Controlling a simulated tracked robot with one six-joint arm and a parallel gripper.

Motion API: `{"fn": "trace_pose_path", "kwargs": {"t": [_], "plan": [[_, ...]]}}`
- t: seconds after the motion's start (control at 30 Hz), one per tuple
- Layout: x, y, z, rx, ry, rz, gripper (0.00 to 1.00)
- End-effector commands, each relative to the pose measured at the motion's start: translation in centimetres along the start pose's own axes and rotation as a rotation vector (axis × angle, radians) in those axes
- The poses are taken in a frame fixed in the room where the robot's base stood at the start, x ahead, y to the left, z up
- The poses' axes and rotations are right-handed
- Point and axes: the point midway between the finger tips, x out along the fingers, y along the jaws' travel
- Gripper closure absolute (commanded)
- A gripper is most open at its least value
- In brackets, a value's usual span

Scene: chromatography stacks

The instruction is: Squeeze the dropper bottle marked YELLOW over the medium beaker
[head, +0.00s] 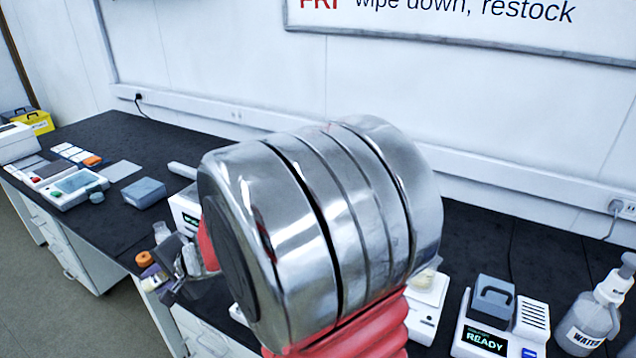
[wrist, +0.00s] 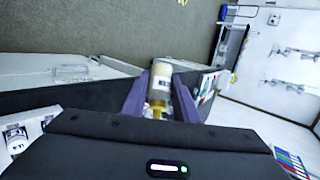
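My gripper (wrist: 160,95) has its two purple fingers close against both sides of a small bottle. The bottle (wrist: 160,78) is pale with a grey band and a yellow tip pointing toward the bottom of the wrist view; no marking on it is readable. In the head view my gripper (head: 165,277) is at the left, over the bench's front edge. An orange cap (head: 145,259) shows beside it; I cannot tell whether it belongs to the held bottle. I cannot make out the medium beaker; my large arm link hides the middle of the bench.
The dark bench (head: 120,135) runs along the wall. A grey block (head: 145,192) and a white device with a screen (head: 75,187) stand at left. A READY device (head: 490,335) and a WATER bottle (head: 592,315) stand at right. The far left bench has some bare room.

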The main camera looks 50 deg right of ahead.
Motion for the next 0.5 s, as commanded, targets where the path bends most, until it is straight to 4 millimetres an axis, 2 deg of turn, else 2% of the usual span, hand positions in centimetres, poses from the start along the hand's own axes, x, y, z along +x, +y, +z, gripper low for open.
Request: {"fn": "trace_pose_path", "kwargs": {"t": [0.5], "plan": [[-6.0,4.2,-7.8,-0.172,0.174,0.209,0.77]]}}
